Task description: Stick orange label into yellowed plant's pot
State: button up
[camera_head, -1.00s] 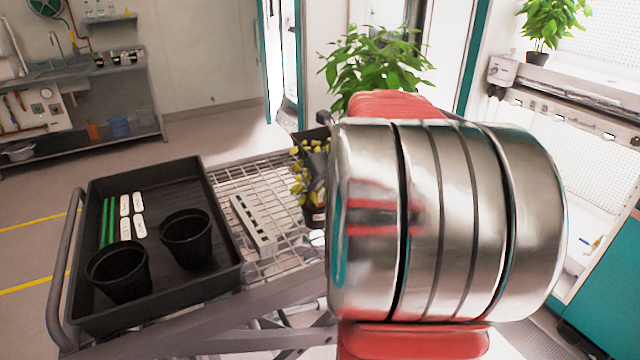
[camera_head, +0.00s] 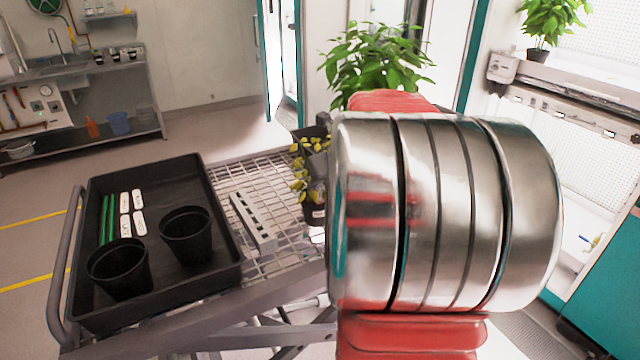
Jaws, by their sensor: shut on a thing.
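The yellowed plant (camera_head: 299,172) has yellow leaves and stands in a dark pot (camera_head: 313,213) on the wire-topped cart. My arm's large metal joint covers its right side. A bushy green plant (camera_head: 372,68) stands behind it, its lower part hidden by my arm. My gripper is not visible, being hidden behind my arm. I see no orange label; whatever the gripper holds is out of sight.
A black tray (camera_head: 222,215) on the cart's left holds two empty black pots (camera_head: 186,236), white tags (camera_head: 125,213) and green stakes (camera_head: 107,218). A slotted grey rack (camera_head: 252,222) lies between the tray and the yellowed plant.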

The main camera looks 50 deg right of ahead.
jog(key=o, duration=1)
jog(key=shift+c, duration=0.2)
jog(key=v, duration=1.3)
jog(key=shift+s+r, duration=0.2)
jog(key=shift+r, duration=0.05)
jog(key=v, duration=0.8)
dwell(0.4)
dwell(0.7)
